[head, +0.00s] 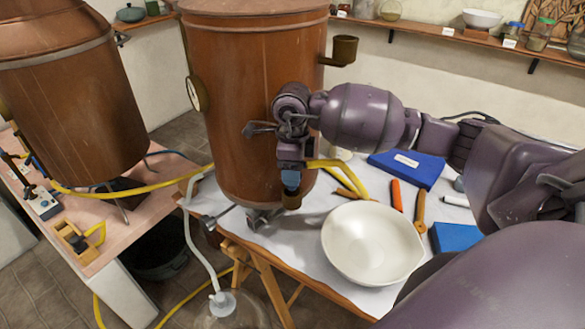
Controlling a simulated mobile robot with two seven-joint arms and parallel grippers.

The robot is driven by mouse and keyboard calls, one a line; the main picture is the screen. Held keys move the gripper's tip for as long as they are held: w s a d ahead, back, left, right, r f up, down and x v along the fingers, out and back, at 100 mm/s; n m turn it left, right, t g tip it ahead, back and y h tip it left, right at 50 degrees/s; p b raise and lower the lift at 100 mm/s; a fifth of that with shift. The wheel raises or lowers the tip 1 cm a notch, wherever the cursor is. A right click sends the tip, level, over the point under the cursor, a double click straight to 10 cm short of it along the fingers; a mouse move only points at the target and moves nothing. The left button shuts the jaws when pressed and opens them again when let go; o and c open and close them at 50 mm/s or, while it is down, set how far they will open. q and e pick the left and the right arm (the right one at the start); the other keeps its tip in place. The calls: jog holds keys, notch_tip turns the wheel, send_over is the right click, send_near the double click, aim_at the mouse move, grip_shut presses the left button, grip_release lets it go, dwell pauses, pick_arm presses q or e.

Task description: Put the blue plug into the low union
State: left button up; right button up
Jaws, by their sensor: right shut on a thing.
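My right gripper (291,168) is shut on the blue plug (291,180) in front of the large copper vessel (245,110). The plug points down. The low union (292,200), a small brass cup low on the vessel's side, is directly below the plug. The plug's lower end meets or overlaps the cup's mouth in the picture; I cannot tell whether it is inside or just above. The gripper hides the plug's upper part. My left gripper is not in view.
A higher brass cup (344,46) sticks out from the vessel's right side. A white bowl (372,243) stands close by on the table. Yellow hose (350,175), tools and blue boxes lie behind and right of it. A second copper vessel (70,110) is at left.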

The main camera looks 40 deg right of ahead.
jog(key=shift+w+d, duration=0.1)
jog(key=shift+d, duration=0.3)
dwell(0.3)
jog(key=o, duration=1)
